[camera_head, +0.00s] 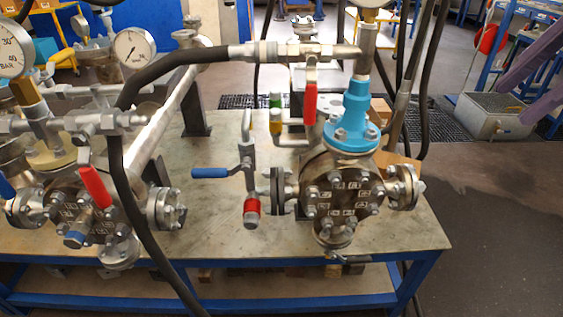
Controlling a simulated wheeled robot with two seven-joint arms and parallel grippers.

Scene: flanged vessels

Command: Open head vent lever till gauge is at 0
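A vessel (343,190) with a bolted flange and bright blue neck (352,120) stands on the bench. A red lever (310,103) hangs upright beside its neck, below the hose fitting. Which lever is the head vent lever, I cannot tell for sure. The gauge (372,3) above the neck is cut off by the top edge, so its reading is hidden. Two purple fingers of my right gripper (514,104) enter from the right edge, spread apart and empty, well away from the vessel. My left gripper is out of view.
A second vessel (75,215) at left has a red lever (95,187) and gauges (133,47). A blue-handled valve (210,173) sits between the vessels. A black hose (125,190) arches across the bench (225,235). A grey basin (490,122) stands on the floor at right.

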